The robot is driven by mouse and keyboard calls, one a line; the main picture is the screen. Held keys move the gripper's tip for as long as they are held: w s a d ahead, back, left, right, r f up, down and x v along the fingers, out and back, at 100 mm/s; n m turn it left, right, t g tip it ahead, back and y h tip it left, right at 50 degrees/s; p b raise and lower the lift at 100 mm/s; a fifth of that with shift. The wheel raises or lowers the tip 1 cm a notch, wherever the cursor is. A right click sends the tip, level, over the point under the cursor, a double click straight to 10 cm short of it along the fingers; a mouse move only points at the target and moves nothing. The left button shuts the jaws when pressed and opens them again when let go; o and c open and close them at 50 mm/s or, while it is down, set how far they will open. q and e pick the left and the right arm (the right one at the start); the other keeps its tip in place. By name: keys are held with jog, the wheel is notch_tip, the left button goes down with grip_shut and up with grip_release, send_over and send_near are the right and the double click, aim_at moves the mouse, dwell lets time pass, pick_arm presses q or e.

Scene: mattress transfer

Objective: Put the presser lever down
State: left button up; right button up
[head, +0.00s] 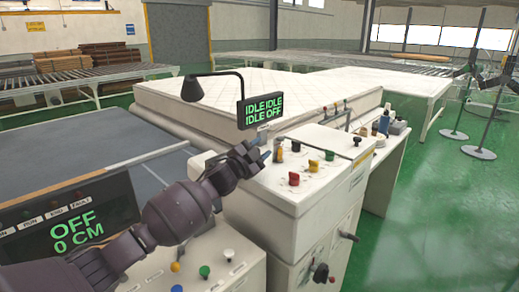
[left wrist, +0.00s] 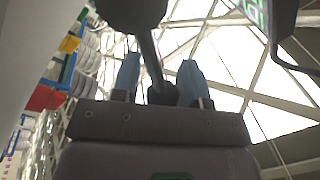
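My left gripper (head: 258,152) reaches in from the lower left and is beside the near left edge of the white control cabinet, below the hanging display. In the left wrist view, a dark lever with a thick round black end (left wrist: 130,10) runs down between the two blue fingers of the gripper (left wrist: 158,82). The fingers are apart, with gaps beside the rod, so the gripper is open around it. I cannot be sure that this is the presser lever. In the head view I cannot make it out. My right gripper is not in view.
The white control cabinet (head: 270,184) carries several coloured knobs. The display (head: 261,110) reads IDLE IDLE, IDLE OFF. A mattress (head: 240,95) lies behind. A front panel display (head: 74,230) reads OFF, 0 CM. Green floor (head: 440,220) is clear at right, with stands (head: 478,152) farther back.

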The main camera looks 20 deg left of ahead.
pick_arm(q)
jog(key=shift+o, duration=1)
jog(key=v, duration=1)
jog(key=shift+s+b, duration=0.3)
jog(key=shift+s, duration=0.1)
jog(key=shift+a, duration=0.15)
